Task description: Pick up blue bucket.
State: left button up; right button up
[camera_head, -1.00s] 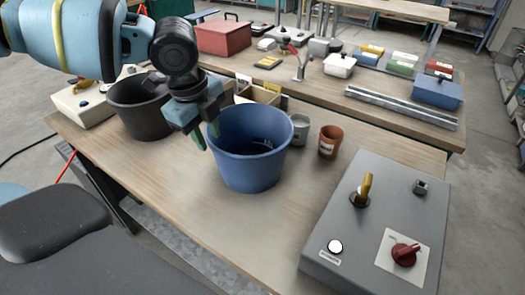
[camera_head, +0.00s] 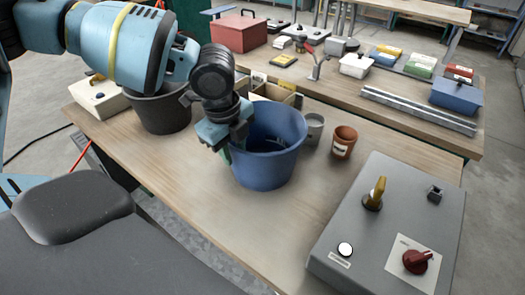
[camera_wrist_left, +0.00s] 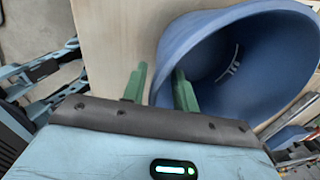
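The blue bucket (camera_head: 270,160) stands upright and open on the wooden table. It also fills the upper right of the left wrist view (camera_wrist_left: 225,60). My left gripper (camera_head: 232,148) is at the bucket's left rim, pointing down. In the left wrist view its green fingers (camera_wrist_left: 158,82) are apart, one outside the bucket wall and one inside, with the rim between them. A gap shows between them, so it is open. In the head view the bucket and hand partly hide the fingers. My right gripper is not in view.
A black bucket (camera_head: 160,112) stands behind my left arm. A grey cup (camera_head: 314,128) and a brown pot (camera_head: 343,142) are right of the blue bucket. A grey control box (camera_head: 385,225) is at the front right. The wooden table (camera_head: 215,195) is bare in front of the bucket.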

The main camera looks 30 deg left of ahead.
aim_at(236, 163)
pick_arm(q)
jog(key=shift+w+f, duration=0.15)
jog(key=shift+f, duration=0.7)
jog(key=shift+w+f, duration=0.1)
jog(key=shift+f, duration=0.7)
grip_shut()
